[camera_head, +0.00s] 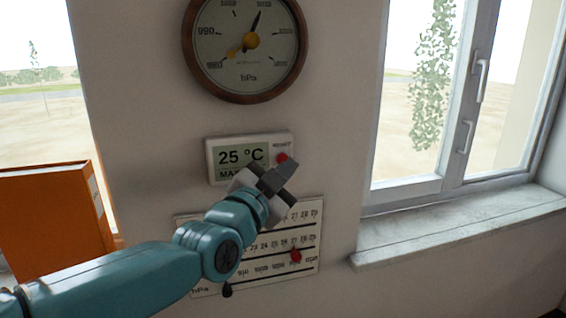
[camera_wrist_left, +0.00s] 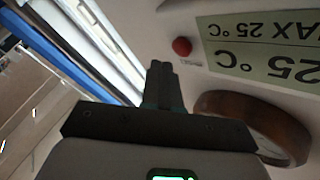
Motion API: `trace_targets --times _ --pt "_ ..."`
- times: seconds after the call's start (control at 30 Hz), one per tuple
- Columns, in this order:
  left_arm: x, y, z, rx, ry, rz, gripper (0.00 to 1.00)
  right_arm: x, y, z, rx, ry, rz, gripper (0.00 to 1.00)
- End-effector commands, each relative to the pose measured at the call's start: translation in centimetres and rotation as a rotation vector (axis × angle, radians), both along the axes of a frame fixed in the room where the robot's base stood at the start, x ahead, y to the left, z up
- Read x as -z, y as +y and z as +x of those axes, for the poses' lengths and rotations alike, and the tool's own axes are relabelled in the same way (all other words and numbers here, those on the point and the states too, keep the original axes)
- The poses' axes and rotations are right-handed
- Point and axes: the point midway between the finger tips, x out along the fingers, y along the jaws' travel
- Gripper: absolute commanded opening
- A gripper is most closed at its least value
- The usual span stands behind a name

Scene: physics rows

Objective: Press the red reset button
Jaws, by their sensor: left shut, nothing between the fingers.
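The red reset button (camera_head: 282,158) sits at the right side of a white wall thermometer (camera_head: 212,160) whose display reads 25 °C. In the left wrist view the red button (camera_wrist_left: 182,46) shows just beyond and slightly right of the fingertips. My left gripper (camera_head: 290,167) is shut and empty, its tips close to the button in the head view. It also shows in the left wrist view (camera_wrist_left: 162,66). Whether the tips touch the button I cannot tell. The gripper hides the lower right part of the thermometer. My right gripper is in neither view.
A round barometer (camera_head: 246,82) hangs above the thermometer. A white chart board (camera_head: 312,240) with a red marker (camera_head: 296,256) is below, partly behind my left arm. An orange binder (camera_head: 50,220) stands at left. A window with a pale sill (camera_head: 450,228) is at right.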

Motion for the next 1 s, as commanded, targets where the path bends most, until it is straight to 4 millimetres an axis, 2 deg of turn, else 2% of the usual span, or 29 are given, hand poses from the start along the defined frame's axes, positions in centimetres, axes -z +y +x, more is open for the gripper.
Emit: trace_targets --times 0.17,0.4,1.0 --pt "0.3 -0.6 -1.9 0.003 -0.001 -0.001 0.00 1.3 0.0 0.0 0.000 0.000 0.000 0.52" --pt "0.0 -1.3 -3.9 0.004 0.000 0.001 0.00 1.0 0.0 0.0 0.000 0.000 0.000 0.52" --pt "0.0 -1.4 -4.2 0.001 0.000 0.000 0.00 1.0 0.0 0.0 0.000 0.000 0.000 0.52"
